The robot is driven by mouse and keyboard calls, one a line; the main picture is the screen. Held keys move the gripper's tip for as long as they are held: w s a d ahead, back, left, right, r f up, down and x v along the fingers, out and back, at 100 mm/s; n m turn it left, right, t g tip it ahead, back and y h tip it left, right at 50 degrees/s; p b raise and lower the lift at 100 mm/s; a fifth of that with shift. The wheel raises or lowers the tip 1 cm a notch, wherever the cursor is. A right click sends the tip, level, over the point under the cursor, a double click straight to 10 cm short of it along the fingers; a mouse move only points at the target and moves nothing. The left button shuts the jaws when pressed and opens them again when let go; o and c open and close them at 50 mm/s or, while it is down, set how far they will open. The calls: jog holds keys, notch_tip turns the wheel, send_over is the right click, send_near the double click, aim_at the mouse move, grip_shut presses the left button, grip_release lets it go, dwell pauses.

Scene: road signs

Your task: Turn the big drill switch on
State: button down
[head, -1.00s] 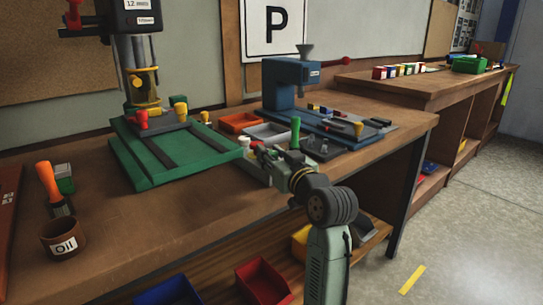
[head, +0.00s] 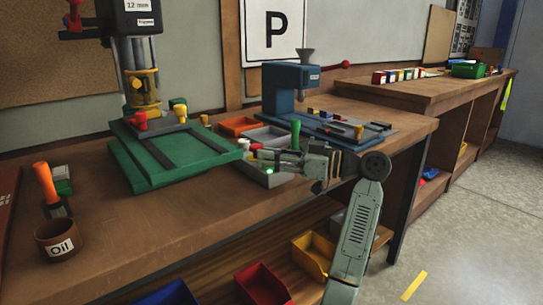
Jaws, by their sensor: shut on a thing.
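The big drill stands at the left of the bench, with a dark head (head: 138,18) cut off by the top edge, a metal column with yellow parts and a green base (head: 185,170). A red-handled lever (head: 76,18) sticks out left of its head. I cannot make out which part is its switch. My gripper (head: 256,155) is low beside the right corner of the green base, reaching in from the right. It is shut on a small pale thing (head: 243,144) at its tips, too small to identify.
A smaller blue drill (head: 287,85) stands behind my gripper. Trays with small parts (head: 265,135) and a green-handled tool (head: 295,132) are close to my arm. An oil pot (head: 60,240) and an orange-handled brush (head: 46,185) stand front left. The bench's front middle is clear.

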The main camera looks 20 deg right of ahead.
jog(key=shift+n+g+y, duration=0.4)
jog(key=shift+g, duration=0.2)
jog(key=c, duration=1.3)
grip_release()
jog(key=v, duration=1.2)
jog(key=shift+f, duration=0.1)
